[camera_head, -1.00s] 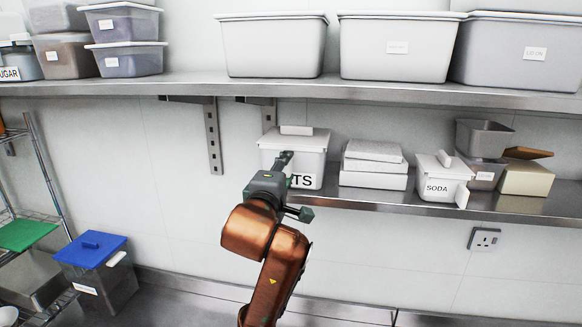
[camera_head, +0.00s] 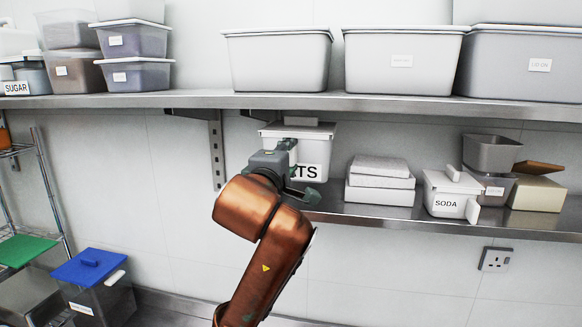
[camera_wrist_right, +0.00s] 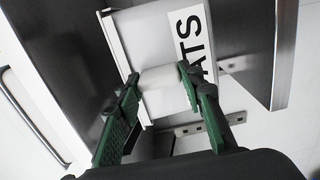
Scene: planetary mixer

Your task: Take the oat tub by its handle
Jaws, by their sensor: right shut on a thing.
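In the right wrist view the green fingers of my right gripper (camera_wrist_right: 165,85) are shut on the tub's white handle (camera_wrist_right: 158,77), beside the label reading "ATS" (camera_wrist_right: 192,47). My left gripper is not in view.
The upper shelf (camera_head: 400,103) runs just above the tub and carries large bins. On the lower shelf (camera_head: 400,217), white stacked boxes (camera_head: 380,181) stand right of the tub, then the SODA tub (camera_head: 446,194). A blue-lidded bin (camera_head: 95,285) stands low at left.

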